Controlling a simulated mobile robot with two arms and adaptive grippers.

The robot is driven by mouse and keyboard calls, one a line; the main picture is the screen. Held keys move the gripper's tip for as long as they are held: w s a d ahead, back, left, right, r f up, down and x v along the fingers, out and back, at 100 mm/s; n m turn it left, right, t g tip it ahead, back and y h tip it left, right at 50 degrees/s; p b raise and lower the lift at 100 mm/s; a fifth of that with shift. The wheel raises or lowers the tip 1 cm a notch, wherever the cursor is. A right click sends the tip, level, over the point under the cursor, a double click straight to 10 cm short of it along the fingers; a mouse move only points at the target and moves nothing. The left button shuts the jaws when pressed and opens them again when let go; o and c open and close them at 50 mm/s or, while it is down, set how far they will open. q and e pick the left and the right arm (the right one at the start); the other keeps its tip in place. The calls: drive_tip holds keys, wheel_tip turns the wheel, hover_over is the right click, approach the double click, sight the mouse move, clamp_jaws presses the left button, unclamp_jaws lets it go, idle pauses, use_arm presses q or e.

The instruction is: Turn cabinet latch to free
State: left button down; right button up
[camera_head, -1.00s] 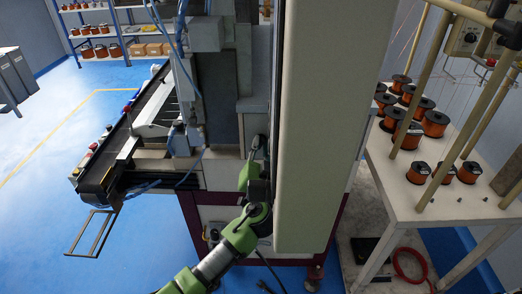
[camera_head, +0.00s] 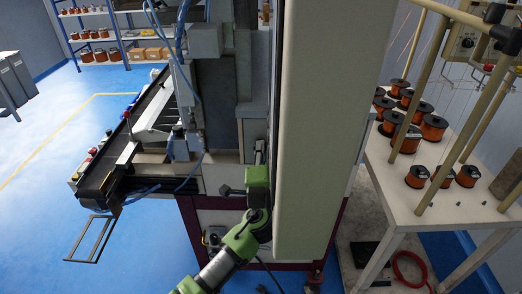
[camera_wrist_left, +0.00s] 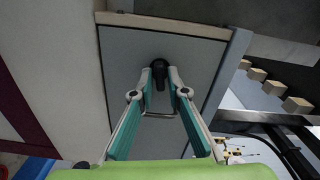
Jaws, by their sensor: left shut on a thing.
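The cabinet latch, a small black knob (camera_wrist_left: 160,68), sits on a grey cabinet panel (camera_wrist_left: 120,60) in the left wrist view. My left gripper (camera_wrist_left: 160,86) has its two teal-and-grey fingers closed around the latch from both sides. In the head view, my left gripper (camera_head: 260,152) reaches up to the machine front, close beside the tall beige panel (camera_head: 318,120). The latch cannot be made out there. My right gripper is not in view.
A white table (camera_head: 430,210) with copper wire spools stands at the right. A machine rail (camera_head: 130,130) with a wire frame (camera_head: 90,238) juts out at the left. Shelves (camera_head: 100,40) stand at the back. Blue floor is clear at the left.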

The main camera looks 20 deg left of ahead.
use_arm(q)
drive_tip(key=shift+m, duration=1.1)
drive_tip(key=shift+f, duration=0.1)
drive_tip(key=c, duration=2.2)
unclamp_jaws()
drive_tip(key=shift+o, duration=0.2)
drive_tip(key=v, duration=1.2)
